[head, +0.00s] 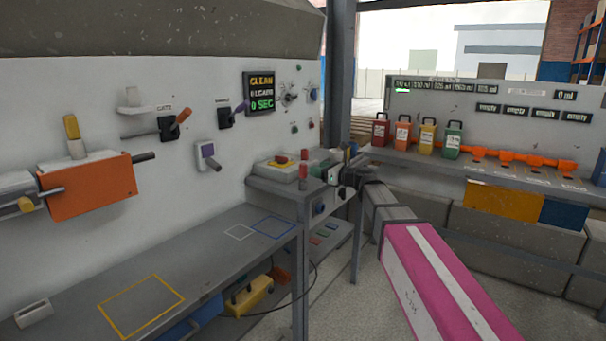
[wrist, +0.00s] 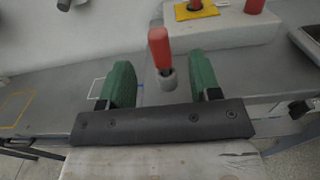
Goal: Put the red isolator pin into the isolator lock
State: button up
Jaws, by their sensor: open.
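The red isolator pin (wrist: 159,46) stands nearly upright in a short grey socket (wrist: 168,79) on the grey bench. It lies between and just beyond the green fingers of my gripper (wrist: 161,84) in the wrist view. My gripper is open and empty, its fingers on either side of the pin with a gap to each. In the head view the pin (head: 303,172) stands at the bench corner, left of my gripper (head: 334,173). I cannot tell for certain which fitting is the isolator lock.
A pale box (wrist: 225,30) with a yellow plate, a red button and another red post (wrist: 254,5) stands behind the pin. The bench (head: 200,268) has yellow, white and blue outlines and is mostly clear. Coloured padlock-like containers (head: 427,134) stand on the right shelf.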

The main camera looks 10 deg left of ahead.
aim_at(303, 176)
jog(key=x, duration=0.9)
jog(key=shift+a+f, duration=0.25)
jog(key=c, duration=1)
